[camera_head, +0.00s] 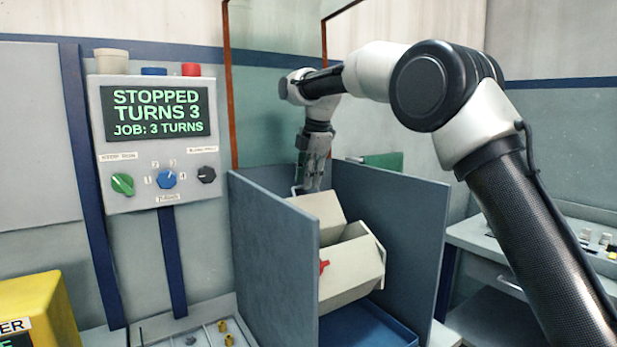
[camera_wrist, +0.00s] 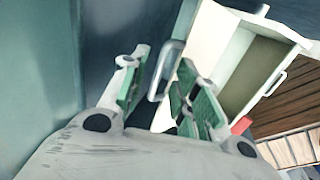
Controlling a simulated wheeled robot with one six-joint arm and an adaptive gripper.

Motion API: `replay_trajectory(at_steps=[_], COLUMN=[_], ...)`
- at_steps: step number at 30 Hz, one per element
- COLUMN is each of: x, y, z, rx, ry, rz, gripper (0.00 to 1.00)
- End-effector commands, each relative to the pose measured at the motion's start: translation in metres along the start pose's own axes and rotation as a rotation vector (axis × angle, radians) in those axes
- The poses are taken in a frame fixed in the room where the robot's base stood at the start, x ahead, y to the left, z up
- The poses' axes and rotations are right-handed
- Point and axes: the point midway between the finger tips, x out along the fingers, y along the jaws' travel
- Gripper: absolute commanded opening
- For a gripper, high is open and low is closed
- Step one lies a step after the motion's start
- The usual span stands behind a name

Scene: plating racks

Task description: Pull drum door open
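The cream drum (camera_head: 350,272) sits tilted between grey-blue side panels, with a cream panel (camera_head: 322,215) above it and a dark gap between them. I cannot tell for sure which part is the door. The drum also shows in the wrist view (camera_wrist: 210,40), with a recessed brownish face. My gripper (camera_head: 308,188) reaches down at the top of the cream panel. In the wrist view its green-padded fingers (camera_wrist: 160,95) are apart. A grey bar handle (camera_wrist: 167,70) lies between or just beyond them; contact is not clear. A red knob (camera_head: 324,267) is on the drum's side.
A control box (camera_head: 158,140) at left reads "STOPPED TURNS 3, JOB: 3 TURNS". The left panel (camera_head: 272,250) and right panel (camera_head: 405,230) closely flank the drum. A blue tray (camera_head: 365,328) lies below. A yellow box (camera_head: 40,310) stands at lower left.

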Motion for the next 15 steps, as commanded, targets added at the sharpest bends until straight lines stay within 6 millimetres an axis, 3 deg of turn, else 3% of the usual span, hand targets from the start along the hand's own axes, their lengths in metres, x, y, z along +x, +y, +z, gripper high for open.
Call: replay_trajectory(at_steps=[5,15], x=[-0.012,-0.084], y=[0.001,0.001], z=[0.000,0.000], rx=[0.000,0.000], ry=[0.000,0.000], rz=[0.003,0.003], gripper=[0.30,0.30])
